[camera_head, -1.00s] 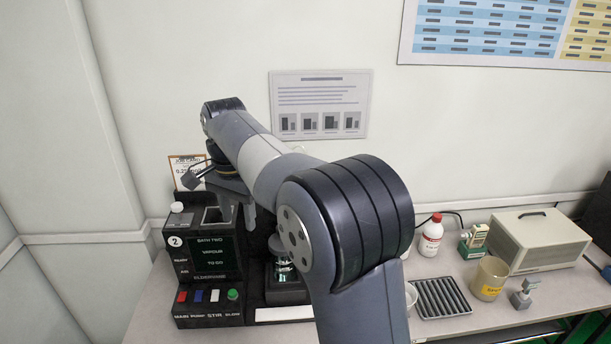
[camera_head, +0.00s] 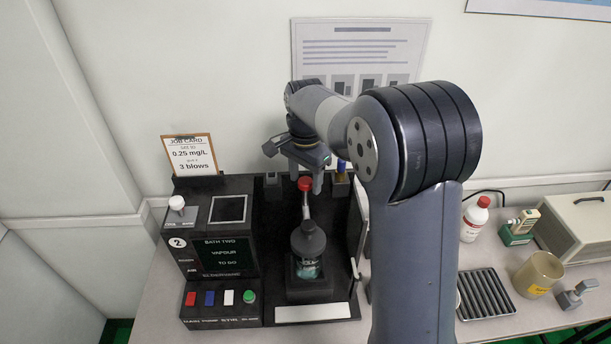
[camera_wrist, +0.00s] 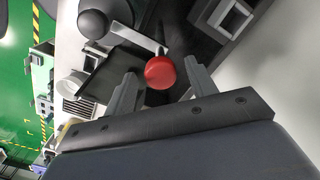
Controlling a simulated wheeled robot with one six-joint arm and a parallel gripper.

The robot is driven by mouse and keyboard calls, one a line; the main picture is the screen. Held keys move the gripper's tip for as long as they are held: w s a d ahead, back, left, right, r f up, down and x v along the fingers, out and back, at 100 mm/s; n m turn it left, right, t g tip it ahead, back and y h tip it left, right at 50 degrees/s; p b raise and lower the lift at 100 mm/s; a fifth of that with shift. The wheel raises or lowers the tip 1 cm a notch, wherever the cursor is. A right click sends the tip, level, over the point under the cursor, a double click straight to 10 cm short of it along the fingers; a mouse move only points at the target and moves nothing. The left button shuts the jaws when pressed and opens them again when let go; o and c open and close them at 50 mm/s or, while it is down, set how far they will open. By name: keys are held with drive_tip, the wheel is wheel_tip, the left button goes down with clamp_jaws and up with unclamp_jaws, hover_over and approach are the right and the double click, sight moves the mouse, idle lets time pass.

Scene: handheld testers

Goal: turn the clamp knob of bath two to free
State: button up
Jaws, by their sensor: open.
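Bath two (camera_head: 225,255) is a black unit marked 2 at the left of the bench. A round red knob (camera_head: 304,183) sits on a pale rod behind the dark-capped bottle (camera_head: 308,250); I take it as the clamp knob, and no label on it is readable. My gripper (camera_head: 305,189) is open and points down, one finger on each side of the red knob in the head view. In the wrist view the red knob (camera_wrist: 160,72) appears between the spread fingers (camera_wrist: 163,88). Contact and exact height cannot be told.
A white knob (camera_head: 177,203) stands on the unit's top left, above coloured buttons (camera_head: 219,297). A job card (camera_head: 190,154) stands behind. My arm hides the bench right of the bath. Farther right are a black ridged tray (camera_head: 486,296), a beaker (camera_head: 538,274) and a white bottle (camera_head: 474,220).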

clamp_jaws()
idle(0.6)
